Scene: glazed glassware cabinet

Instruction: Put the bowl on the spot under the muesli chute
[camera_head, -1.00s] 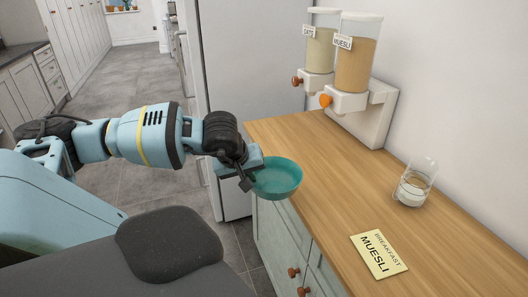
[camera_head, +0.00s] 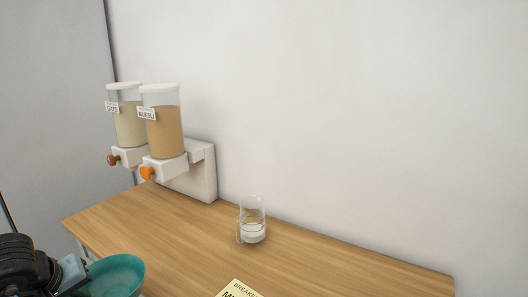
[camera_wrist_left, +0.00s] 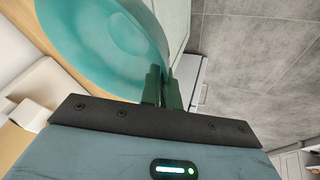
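The teal bowl (camera_head: 118,275) is at the lower left of the head view, near the counter's left edge, and fills the upper left of the left wrist view (camera_wrist_left: 105,40). My left gripper (camera_head: 84,277) is shut on its rim; the two fingers (camera_wrist_left: 162,88) pinch it in the wrist view. The muesli dispenser (camera_head: 166,132), labelled MUESLI, is on the wall mount, with an orange knob (camera_head: 147,173) on its white chute (camera_head: 165,167). The wooden counter (camera_head: 165,220) under the chute looks bare. My right gripper is out of view.
A second dispenser (camera_head: 129,125) with paler contents and a brown knob stands left of the muesli one. A glass jug (camera_head: 252,222) with white contents stands on the counter to the right. A yellow card (camera_head: 240,290) lies at the front, partly cut off.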

